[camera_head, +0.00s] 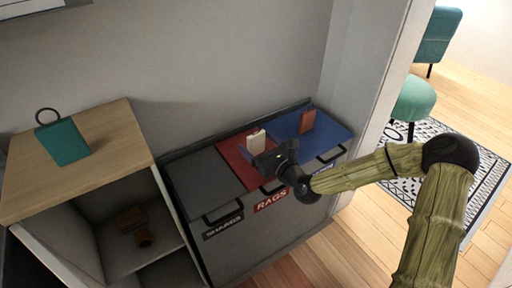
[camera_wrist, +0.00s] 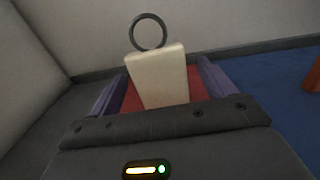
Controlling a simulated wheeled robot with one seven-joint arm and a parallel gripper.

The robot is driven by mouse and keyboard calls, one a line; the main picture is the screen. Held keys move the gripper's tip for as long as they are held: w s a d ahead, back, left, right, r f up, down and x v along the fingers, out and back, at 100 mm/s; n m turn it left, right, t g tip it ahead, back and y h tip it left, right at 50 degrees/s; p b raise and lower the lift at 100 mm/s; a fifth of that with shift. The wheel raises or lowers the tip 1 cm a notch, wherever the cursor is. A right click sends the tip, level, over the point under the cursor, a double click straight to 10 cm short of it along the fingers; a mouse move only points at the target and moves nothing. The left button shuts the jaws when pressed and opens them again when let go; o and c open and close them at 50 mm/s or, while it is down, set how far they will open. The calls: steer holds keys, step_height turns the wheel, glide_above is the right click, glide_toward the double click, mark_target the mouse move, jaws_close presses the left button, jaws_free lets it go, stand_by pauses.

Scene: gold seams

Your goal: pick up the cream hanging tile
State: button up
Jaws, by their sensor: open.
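The cream hanging tile (camera_head: 256,142) stands upright on the red lid (camera_head: 231,158) of the bin unit. In the wrist view the cream tile (camera_wrist: 160,80) shows a pale face and a dark ring (camera_wrist: 149,20) at its top. My gripper (camera_head: 268,152) is at the near side of the tile. In the wrist view its two purplish fingers (camera_wrist: 160,90) are apart, one to the left and one to the right of the tile. The jaws are open. The tile's lower edge is hidden behind the gripper body, and I cannot tell whether a finger touches it.
A reddish tile (camera_head: 307,121) stands on the blue lid (camera_head: 336,132) to the right. The grey lid (camera_head: 200,182) is clear. A wall is close behind the bins.

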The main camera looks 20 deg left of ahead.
steer(key=shift+w+a, duration=0.35)
steer(key=shift+a, duration=0.1)
steer(key=shift+c, duration=0.4)
steer(key=c, duration=1.1)
